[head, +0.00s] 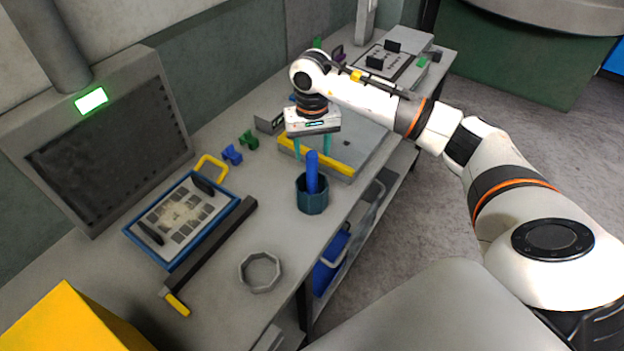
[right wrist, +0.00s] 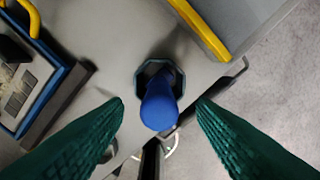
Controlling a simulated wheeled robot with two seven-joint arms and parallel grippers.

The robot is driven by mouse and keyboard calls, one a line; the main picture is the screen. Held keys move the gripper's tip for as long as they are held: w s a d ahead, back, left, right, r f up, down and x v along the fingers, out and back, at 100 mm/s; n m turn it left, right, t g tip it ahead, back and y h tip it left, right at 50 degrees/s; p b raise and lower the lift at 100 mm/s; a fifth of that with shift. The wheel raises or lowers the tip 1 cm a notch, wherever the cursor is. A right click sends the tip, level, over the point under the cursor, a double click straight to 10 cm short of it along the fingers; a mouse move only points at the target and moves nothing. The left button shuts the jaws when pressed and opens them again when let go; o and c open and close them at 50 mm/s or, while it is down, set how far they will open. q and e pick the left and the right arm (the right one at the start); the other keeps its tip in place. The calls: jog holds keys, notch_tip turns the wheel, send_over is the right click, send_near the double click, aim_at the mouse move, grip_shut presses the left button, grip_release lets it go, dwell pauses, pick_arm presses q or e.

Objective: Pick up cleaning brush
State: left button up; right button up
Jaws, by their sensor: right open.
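The cleaning brush, seen as a blue handle (head: 312,172), stands upright in a dark teal octagonal cup (head: 312,200) on the grey workbench. Its lower end is hidden inside the cup. My right gripper (head: 312,150) is open, its green fingers pointing down just behind the handle. In the right wrist view the blue handle (right wrist: 160,105) lies between the two spread green fingers (right wrist: 160,108), touching neither, with the cup (right wrist: 152,72) below it. My left gripper is not in the head view.
A blue-framed tray (head: 228,206) lies left of the cup, with a dark bar (head: 215,243) beside it. A grey ring (head: 260,271) lies in front. A grey plate with a yellow edge (head: 322,154) is behind the cup. The bench edge is close on the right.

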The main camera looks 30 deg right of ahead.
aim_at(312, 165)
notch_tip(312, 165, down, 6)
jog(key=p, duration=0.3)
jog(key=shift+s+r, duration=0.1)
jog(key=shift+r, duration=0.15)
jog(key=shift+f, duration=0.2)
jog(key=c, duration=1.1)
jog(key=shift+r, duration=0.1)
